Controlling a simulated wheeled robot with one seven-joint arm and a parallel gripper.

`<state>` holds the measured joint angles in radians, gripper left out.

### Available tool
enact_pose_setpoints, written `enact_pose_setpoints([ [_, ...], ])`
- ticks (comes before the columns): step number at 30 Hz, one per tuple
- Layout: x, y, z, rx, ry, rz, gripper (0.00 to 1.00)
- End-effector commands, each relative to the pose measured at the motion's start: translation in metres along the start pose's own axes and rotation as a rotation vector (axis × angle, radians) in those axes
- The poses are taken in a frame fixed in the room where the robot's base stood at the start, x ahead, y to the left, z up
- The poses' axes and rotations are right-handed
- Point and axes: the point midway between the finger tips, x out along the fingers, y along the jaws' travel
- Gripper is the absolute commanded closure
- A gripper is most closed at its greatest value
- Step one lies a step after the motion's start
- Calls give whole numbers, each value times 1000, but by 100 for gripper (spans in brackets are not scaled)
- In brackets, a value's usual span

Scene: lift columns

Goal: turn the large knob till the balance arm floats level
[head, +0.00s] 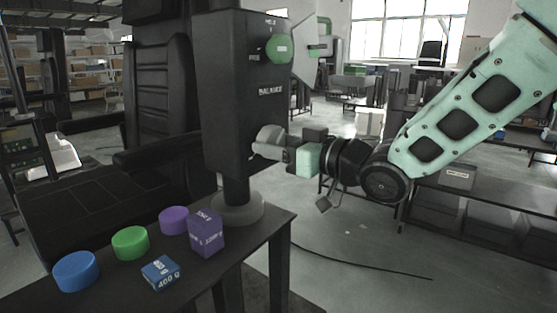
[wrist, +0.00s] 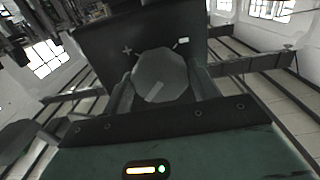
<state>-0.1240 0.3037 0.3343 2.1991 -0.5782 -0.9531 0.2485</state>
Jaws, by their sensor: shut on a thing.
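A dark box labelled BALANCE (head: 235,110) stands on a post above the table. The large grey knob (head: 268,141) sticks out low on its right side. In the wrist view the faceted knob (wrist: 160,76) fills the space between the fingers, with a pale line on its face. My gripper (head: 276,148) is shut on this knob, reaching in from the right; it also shows in the wrist view (wrist: 160,90). A dark bar (head: 160,153) extends left of the box, and I cannot tell whether it is the balance arm or whether it is level.
A green knob (head: 278,47) sits higher on the box. The dark table (head: 255,240) holds blue (head: 76,271), green (head: 130,243) and purple (head: 173,220) discs, a purple box (head: 206,233) and a blue box marked 400 g (head: 160,273). Open floor lies right of the table.

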Motion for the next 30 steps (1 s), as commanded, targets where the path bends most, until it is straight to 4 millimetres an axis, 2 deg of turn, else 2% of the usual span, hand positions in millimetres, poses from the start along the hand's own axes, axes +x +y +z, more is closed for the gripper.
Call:
enact_pose_setpoints([
  [1,0,0,5,-42,2,1,64],
  [13,0,0,3,-301,0,0,64],
  [30,0,1,0,-381,-1,1,64],
])
